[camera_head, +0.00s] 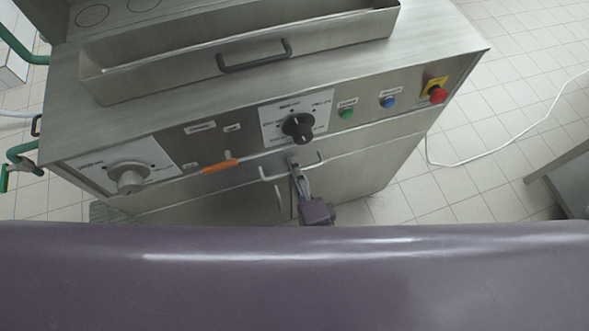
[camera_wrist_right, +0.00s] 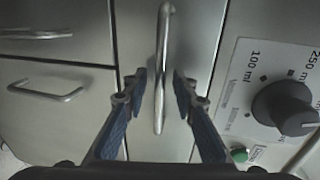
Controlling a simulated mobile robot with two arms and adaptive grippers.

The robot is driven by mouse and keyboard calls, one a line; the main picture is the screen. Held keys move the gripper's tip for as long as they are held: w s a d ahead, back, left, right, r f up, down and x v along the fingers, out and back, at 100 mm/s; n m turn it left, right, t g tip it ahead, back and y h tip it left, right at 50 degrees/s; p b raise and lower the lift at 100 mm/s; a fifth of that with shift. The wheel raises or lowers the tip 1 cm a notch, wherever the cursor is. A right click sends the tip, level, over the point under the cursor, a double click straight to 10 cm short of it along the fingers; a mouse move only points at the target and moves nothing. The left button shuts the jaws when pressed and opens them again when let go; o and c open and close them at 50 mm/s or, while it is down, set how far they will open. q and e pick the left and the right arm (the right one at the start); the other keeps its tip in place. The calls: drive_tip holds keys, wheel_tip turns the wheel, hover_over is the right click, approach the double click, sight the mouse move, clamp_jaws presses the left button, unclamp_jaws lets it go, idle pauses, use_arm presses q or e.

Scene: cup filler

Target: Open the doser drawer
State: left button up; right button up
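A steel bar handle (camera_head: 290,168) sits on a narrow front directly below the control panel with the black volume dial (camera_head: 298,126). I take this front to be the doser drawer, and it appears closed. In the right wrist view the handle (camera_wrist_right: 162,70) runs upright through the middle. My right gripper (camera_head: 297,168) is open at this handle. In the wrist view its two fingers (camera_wrist_right: 160,84) stand on either side of the bar, with a visible gap on both sides. My left gripper is not in view.
The steel machine's top carries a long tray (camera_head: 238,72) with a dark handle. The panel has another knob (camera_head: 130,179), an orange lever (camera_head: 220,166) and a red stop button (camera_head: 438,95). Lower fronts have handles (camera_wrist_right: 48,92). A white cable (camera_head: 480,163) lies on the tiled floor.

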drive_tip(key=shift+c, duration=0.6)
clamp_jaws()
